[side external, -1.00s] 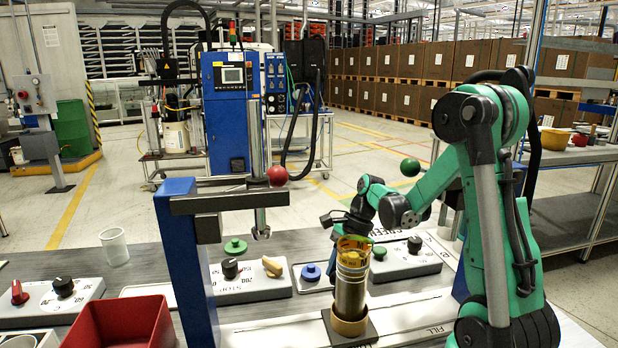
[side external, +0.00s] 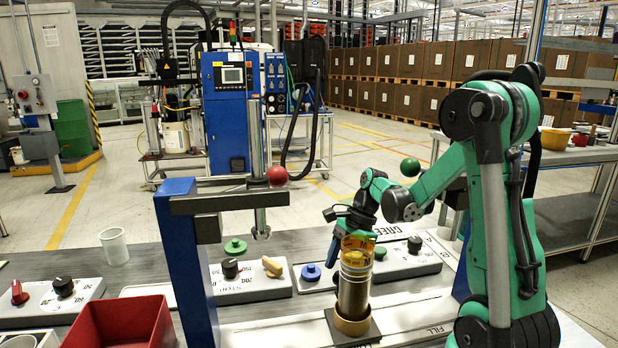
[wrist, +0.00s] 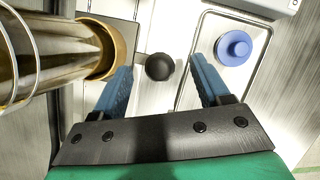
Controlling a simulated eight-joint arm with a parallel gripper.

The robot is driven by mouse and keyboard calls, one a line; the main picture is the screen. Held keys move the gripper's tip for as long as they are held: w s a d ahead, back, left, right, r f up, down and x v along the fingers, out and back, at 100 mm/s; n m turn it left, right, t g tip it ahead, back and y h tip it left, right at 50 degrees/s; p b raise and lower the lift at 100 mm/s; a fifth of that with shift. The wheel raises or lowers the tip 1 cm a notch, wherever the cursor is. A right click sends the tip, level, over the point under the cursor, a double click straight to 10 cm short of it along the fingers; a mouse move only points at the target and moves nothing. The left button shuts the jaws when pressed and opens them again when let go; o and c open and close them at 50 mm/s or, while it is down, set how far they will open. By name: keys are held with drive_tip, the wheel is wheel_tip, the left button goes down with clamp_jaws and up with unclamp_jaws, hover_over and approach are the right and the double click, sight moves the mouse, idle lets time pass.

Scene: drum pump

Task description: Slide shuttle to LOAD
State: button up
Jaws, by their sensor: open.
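The shuttle is a dark plate (side external: 372,337) with a tan ring (side external: 350,324) on the pale track near the FILL marking. A tall metal cylinder (side external: 352,292) with a yellow band on top stands upright in the ring. In the wrist view the cylinder (wrist: 40,58) and ring (wrist: 106,48) lie left of my gripper (wrist: 161,80). My gripper is open, its blue fingers apart on either side of a round black knob (wrist: 160,67). I cannot tell if either finger touches the knob. In the side view the cylinder partly hides the fingers.
A blue button (wrist: 235,47) sits close to the right finger. A blue post with a grey crossbar (side external: 225,200) and red ball (side external: 277,175) stands left of the shuttle. A red bin (side external: 120,325) is at front left. Control panels with knobs (side external: 230,268) line the table behind.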

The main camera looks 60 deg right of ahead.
wheel_tip(320, 180, up, 19)
idle(0.5)
